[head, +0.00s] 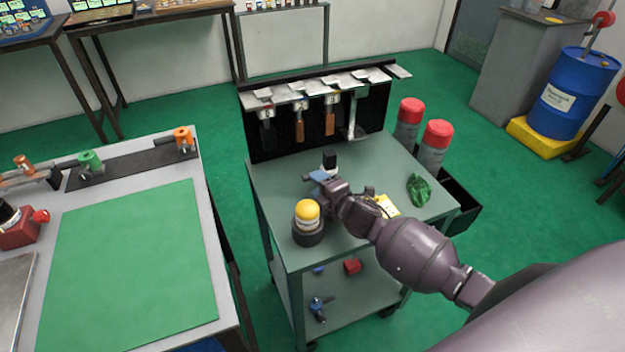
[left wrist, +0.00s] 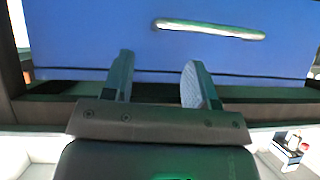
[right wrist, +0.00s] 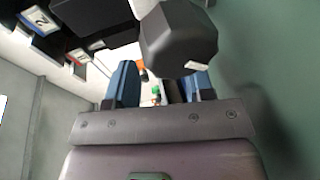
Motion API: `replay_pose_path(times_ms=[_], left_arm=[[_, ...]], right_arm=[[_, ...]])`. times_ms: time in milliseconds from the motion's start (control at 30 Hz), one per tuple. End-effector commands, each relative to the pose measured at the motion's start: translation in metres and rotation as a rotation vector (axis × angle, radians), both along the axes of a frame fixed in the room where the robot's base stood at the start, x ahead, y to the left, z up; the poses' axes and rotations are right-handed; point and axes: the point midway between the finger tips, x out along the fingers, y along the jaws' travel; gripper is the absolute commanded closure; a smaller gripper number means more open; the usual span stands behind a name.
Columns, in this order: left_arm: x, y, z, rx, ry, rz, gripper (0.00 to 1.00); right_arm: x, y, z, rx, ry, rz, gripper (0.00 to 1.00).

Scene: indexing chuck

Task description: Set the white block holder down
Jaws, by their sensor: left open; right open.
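A small block with a black top and a white lower part (head: 329,161), which looks like the white block holder, stands on the grey-green cart top (head: 372,163). My right gripper (head: 318,177) is just in front of it, low over the cart, with its blue fingers apart. In the right wrist view the right gripper (right wrist: 162,85) is open. A dark faceted block (right wrist: 178,38) with a small white patch is close above the fingers there; I cannot tell whether it touches them. My left gripper (left wrist: 155,82) is open and empty in the left wrist view, facing a blue drawer front (left wrist: 100,40).
A yellow-capped container (head: 307,213) in a black ring stands at the cart's front left. A rack of hanging tools (head: 330,110) closes the back. Red-capped cans (head: 436,145) stand beside the cart.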

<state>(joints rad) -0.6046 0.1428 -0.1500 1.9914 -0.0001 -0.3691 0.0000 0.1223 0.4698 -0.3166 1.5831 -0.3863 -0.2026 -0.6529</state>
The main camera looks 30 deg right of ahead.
Motion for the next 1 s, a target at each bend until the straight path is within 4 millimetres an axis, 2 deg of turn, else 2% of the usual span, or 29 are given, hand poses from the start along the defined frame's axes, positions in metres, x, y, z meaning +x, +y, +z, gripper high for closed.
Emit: replay_pose_path(times_ms=[200, 433, 600, 1000], left_arm=[[0.001, 0.000, 0.007, 0.000, -0.005, 0.000, 0.47], [0.002, 0.000, 0.010, 0.000, -0.009, 0.000, 0.47], [0.004, 0.000, 0.011, 0.000, -0.012, -0.001, 0.47], [0.006, -0.001, 0.012, 0.000, -0.016, -0.002, 0.47]], right_arm=[[-0.040, -0.007, 0.008, 0.000, 0.000, 0.000, 0.52], [-0.069, -0.012, 0.014, -0.001, 0.000, -0.001, 0.52], [-0.079, -0.014, 0.016, -0.001, 0.000, -0.001, 0.52], [-0.080, -0.014, 0.016, -0.001, -0.001, -0.001, 0.52]])
